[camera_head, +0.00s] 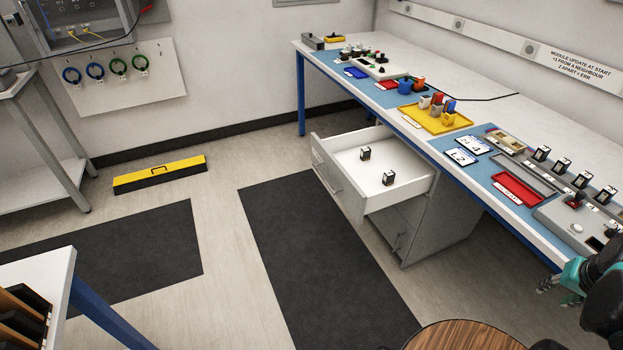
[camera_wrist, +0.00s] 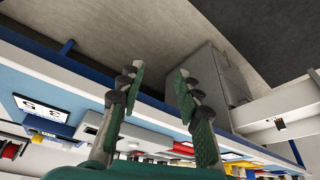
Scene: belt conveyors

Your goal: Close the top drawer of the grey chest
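The grey chest (camera_head: 445,222) stands under the right-hand workbench. Its top drawer (camera_head: 408,194) is pulled well out to the left, with its front panel (camera_head: 337,182) and handle facing the floor mat. Two small black-and-white blocks (camera_head: 389,178) lie inside. A lower front with a handle shows beneath it. In the wrist view the chest (camera_wrist: 213,72) is beyond my fingers and the open drawer (camera_wrist: 275,105) is at the right. My gripper (camera_head: 560,290) is at the lower right by the bench's front edge, apart from the drawer. Its fingers (camera_wrist: 160,75) are spread and empty.
The workbench (camera_head: 448,163) carries trays, modules and coloured parts along its edge. Dark mats (camera_head: 310,255) cover open floor left of the drawer. A round wooden stool top (camera_head: 465,337) is at the bottom. A yellow-black box (camera_head: 160,174) lies by the wall.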

